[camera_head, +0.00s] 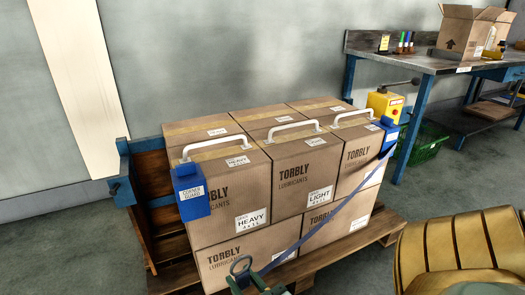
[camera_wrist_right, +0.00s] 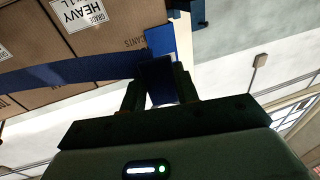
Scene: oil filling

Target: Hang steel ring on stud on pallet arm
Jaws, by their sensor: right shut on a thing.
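The steel ring (camera_head: 240,265) is a dark grey loop at the end of a blue strap (camera_head: 330,220), low in front of the boxes. The strap slants down from the right blue corner guard (camera_head: 389,137). My right gripper (camera_head: 258,282) is shut on the strap's end, with the ring sticking out beside it. In the right wrist view my gripper (camera_wrist_right: 160,88) has a dark blue piece between its fingers; the ring cannot be made out there. A blue arm (camera_head: 122,188) stands at the pallet's left end, apart from the ring; its stud is too small to tell surely. My left gripper is out of view.
Stacked cartons (camera_head: 235,190) with white handles fill the wooden pallet (camera_head: 375,235). A left corner guard (camera_head: 191,191) sits on the front edge. A workbench (camera_head: 430,62), a yellow box (camera_head: 384,103) and a green basket (camera_head: 430,140) stand behind right. Floor at left is clear.

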